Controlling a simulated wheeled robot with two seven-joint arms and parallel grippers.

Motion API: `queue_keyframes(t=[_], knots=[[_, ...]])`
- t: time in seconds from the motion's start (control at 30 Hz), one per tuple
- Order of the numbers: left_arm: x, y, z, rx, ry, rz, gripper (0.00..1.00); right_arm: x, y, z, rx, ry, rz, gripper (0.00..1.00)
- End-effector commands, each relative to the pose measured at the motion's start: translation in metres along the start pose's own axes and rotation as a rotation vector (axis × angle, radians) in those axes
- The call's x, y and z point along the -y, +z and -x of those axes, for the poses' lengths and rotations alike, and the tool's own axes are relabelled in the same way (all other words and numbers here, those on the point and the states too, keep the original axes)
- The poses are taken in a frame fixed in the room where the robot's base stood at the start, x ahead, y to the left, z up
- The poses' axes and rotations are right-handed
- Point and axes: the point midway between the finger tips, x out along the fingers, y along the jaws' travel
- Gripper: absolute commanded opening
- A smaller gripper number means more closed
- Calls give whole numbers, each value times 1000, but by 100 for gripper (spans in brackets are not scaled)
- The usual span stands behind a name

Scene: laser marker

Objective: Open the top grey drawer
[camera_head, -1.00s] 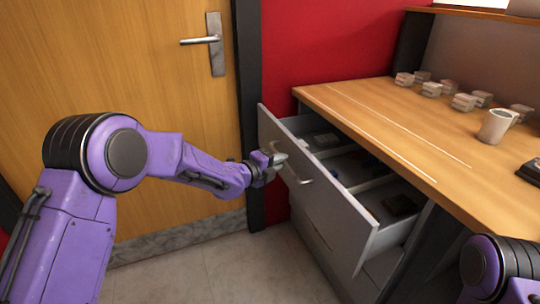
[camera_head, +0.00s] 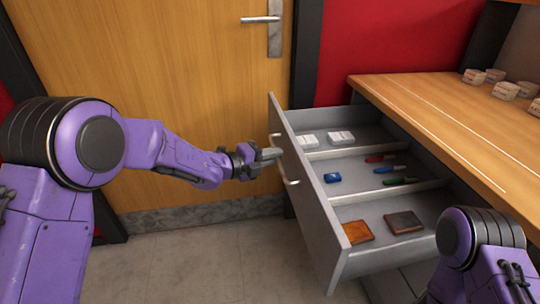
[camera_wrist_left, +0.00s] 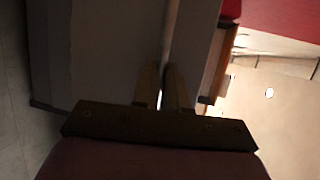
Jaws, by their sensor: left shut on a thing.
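The top grey drawer (camera_head: 310,195) is pulled far out from under the wooden desk, and its compartments show. Its metal handle (camera_head: 291,182) is on the front panel, partly hidden by my left gripper (camera_head: 272,154). That gripper is shut on the handle at the panel's outer face. In the left wrist view the two fingers (camera_wrist_left: 163,88) close around the thin upright bar of the handle (camera_wrist_left: 172,45), and the picture is dark. My right gripper is out of view; only part of my right arm shows at lower right.
The drawer holds white boxes (camera_head: 341,138), a blue item (camera_head: 332,178), red, blue and green pens (camera_head: 399,181), and two brown wallets (camera_head: 403,222). The wooden desk top (camera_head: 430,115) is at right. A wooden door (camera_head: 190,60) stands behind my left arm. Floor (camera_head: 200,265) is clear.

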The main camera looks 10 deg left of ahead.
Motion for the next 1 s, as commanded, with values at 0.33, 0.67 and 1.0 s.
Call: queue_keyframes(t=[0.33,0.67,1.0], knots=[[-2,-2,0,-4,5,0,16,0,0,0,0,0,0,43],[-1,0,1,0,2,0,37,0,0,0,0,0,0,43],[0,0,61,1,1,2,37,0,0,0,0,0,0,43]])
